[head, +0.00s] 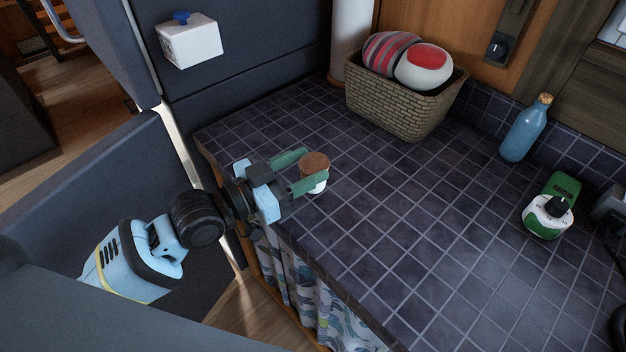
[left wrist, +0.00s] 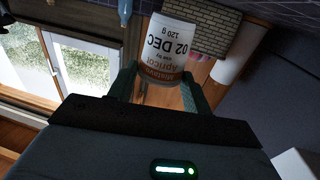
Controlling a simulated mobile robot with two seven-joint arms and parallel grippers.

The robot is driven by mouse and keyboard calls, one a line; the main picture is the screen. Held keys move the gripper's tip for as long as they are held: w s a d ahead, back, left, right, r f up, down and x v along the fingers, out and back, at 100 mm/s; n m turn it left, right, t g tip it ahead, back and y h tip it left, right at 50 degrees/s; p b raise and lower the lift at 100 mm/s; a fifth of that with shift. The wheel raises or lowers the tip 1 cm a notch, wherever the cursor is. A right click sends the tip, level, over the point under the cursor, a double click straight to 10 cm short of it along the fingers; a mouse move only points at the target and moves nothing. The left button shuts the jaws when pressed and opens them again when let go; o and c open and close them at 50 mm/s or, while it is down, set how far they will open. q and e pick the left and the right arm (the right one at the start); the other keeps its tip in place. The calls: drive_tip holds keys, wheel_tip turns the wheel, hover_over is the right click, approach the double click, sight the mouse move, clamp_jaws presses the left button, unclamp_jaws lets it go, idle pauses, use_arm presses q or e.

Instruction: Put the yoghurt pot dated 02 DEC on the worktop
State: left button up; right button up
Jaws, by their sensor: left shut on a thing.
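The yoghurt pot (head: 315,163) is small, with a copper-brown top and a white side, over the near left part of the tiled worktop (head: 400,210). In the left wrist view the pot (left wrist: 168,45) shows its label, upside down: "02 DEC", "120 g" and "Apricot". My left gripper (head: 314,166) is shut on the pot, with one green finger on each side. I cannot tell whether the pot's base touches the tiles. My right gripper is not in view.
A wicker basket (head: 400,108) with striped and red-and-white items stands at the back. A blue bottle (head: 525,130) and a green-and-white device (head: 548,215) are at the right. A white box (head: 190,42) is on the dark panel. The middle of the worktop is clear.

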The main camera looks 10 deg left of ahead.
use_arm(q)
drive_tip(key=shift+d, duration=0.8)
drive_tip(key=shift+d+f, duration=0.25)
drive_tip(key=shift+d, duration=0.05)
wheel_tip(320, 180, down, 3)
drive_tip(key=shift+r, duration=0.1)
drive_tip(key=shift+f, duration=0.25)
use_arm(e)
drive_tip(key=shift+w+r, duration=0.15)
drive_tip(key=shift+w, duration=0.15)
use_arm(q)
drive_tip(key=shift+f, duration=0.1)
drive_tip(key=o, duration=1)
